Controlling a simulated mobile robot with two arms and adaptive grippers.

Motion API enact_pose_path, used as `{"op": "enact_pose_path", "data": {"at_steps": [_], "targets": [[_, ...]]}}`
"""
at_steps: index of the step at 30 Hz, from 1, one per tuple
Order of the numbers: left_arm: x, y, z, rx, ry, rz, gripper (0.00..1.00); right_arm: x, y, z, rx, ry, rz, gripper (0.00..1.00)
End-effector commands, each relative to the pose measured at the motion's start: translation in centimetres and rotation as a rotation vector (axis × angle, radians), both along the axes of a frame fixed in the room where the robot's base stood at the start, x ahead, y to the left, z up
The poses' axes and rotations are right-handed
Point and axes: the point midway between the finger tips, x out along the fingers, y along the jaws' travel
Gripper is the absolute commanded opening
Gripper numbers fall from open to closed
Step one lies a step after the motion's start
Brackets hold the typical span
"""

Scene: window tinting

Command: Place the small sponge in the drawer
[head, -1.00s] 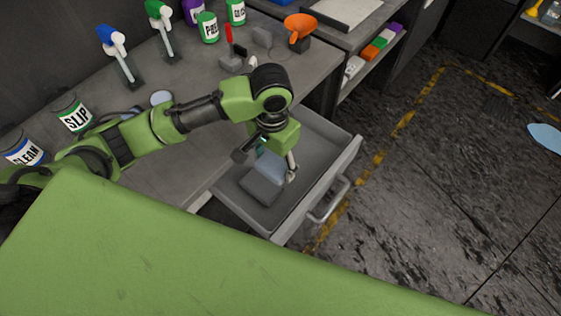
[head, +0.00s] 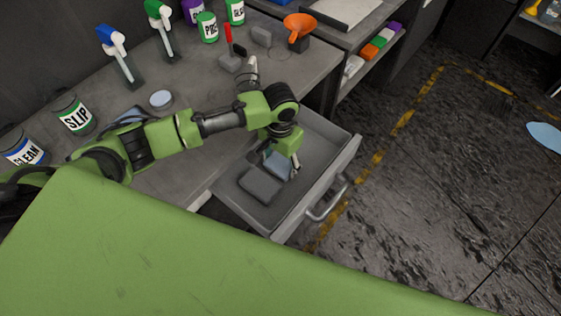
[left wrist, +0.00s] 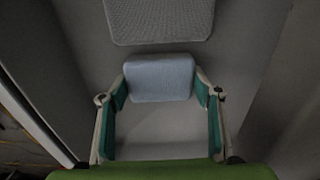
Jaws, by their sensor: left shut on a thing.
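The small sponge (left wrist: 161,78) is light blue and rounded at the corners; in the head view it shows as a bluish patch (head: 278,164) inside the open drawer (head: 316,156). My left gripper (left wrist: 160,90) is shut on it, with one green-padded finger at each side. In the head view my left gripper (head: 284,165) points down into the drawer. A larger grey sponge (head: 261,185) lies flat on the drawer floor beside the small one and also shows in the left wrist view (left wrist: 160,18). Whether the small sponge touches the drawer floor I cannot tell. My right gripper is not in view.
The grey workbench (head: 190,95) carries a SLIP jar (head: 73,116), a CLEAN jar (head: 22,149), spray bottles (head: 117,55) and an orange funnel (head: 299,26). The drawer's handle (head: 328,200) is at its outer side. The drawer's far end is bare.

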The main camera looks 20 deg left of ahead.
Motion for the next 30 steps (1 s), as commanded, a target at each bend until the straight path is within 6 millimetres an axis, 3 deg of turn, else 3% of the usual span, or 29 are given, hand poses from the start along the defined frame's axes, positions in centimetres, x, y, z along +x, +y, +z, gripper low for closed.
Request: {"op": "enact_pose_path", "data": {"at_steps": [4,5,6,17,22,30], "targets": [[0.0,0.0,-0.3,0.000,0.001,0.001,0.38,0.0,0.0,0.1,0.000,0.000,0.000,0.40],[0.0,0.0,-0.3,0.000,0.000,0.001,0.63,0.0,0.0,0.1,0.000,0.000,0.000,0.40],[0.0,0.0,-0.3,0.000,0.000,0.001,0.65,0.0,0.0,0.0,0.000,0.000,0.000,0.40],[0.1,0.0,0.1,-0.001,-0.002,0.000,0.65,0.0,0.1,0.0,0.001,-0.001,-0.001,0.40],[0.1,0.0,2.5,-0.002,-0.005,0.000,0.65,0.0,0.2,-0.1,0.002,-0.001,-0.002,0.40],[0.1,-0.1,8.4,-0.002,-0.005,0.000,0.65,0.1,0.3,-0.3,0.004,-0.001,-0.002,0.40]]}}
